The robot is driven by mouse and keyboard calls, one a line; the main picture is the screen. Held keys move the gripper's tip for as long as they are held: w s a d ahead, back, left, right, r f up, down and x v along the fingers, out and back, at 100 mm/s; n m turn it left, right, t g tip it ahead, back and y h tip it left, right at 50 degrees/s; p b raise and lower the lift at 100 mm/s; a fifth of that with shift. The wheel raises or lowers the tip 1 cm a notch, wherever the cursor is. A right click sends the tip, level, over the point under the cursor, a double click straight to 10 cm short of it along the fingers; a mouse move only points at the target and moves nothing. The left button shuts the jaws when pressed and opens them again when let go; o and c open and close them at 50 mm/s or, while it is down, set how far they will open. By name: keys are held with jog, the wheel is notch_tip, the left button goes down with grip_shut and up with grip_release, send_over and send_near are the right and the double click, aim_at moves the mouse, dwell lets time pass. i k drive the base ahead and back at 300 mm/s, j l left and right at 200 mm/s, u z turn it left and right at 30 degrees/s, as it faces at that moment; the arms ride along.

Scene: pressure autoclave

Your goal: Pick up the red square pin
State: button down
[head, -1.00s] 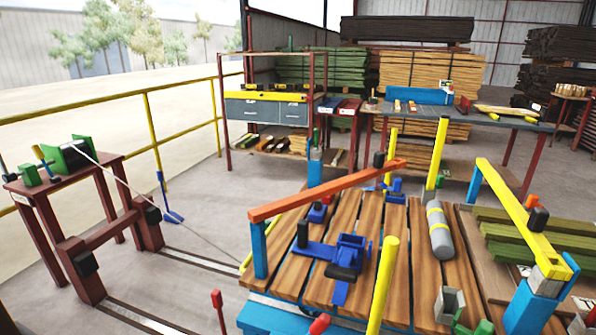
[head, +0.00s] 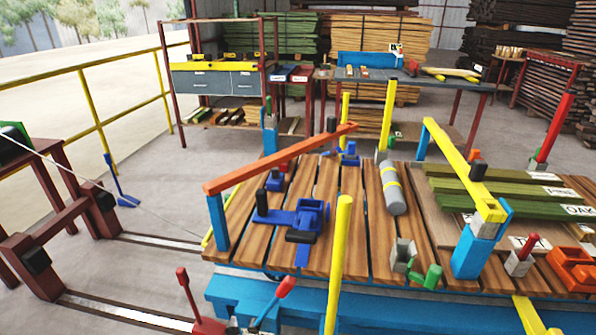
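A tall red square post (head: 554,130) stands tilted at the right, behind the green planks. A short red pin (head: 529,246) stands on a small red-and-grey base near the right end of the wooden deck (head: 340,240). I cannot tell for sure which of the two is the red square pin. My gripper is not in view.
The deck carries a blue clamp (head: 305,220), a grey cylinder (head: 396,190), green planks (head: 490,195) and an orange bracket (head: 572,268). An orange bar (head: 280,158), a yellow bar (head: 462,168) and a yellow post (head: 339,262) rise above it.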

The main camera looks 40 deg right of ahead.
aim_at(534, 237)
jog(key=z, duration=0.4)
jog(key=k+l+z, duration=0.1)
jog(key=z, duration=0.75)
jog(key=k+l+z, duration=0.1)
jog(key=z, duration=0.3)
jog(key=u, duration=0.85)
jog(key=k+l+u, duration=0.1)
jog(key=l+u, duration=0.15)
jog(key=l, duration=0.15)
jog(key=k+l+u, duration=0.4)
jog(key=l+u, duration=0.15)
jog(key=l, duration=0.2)
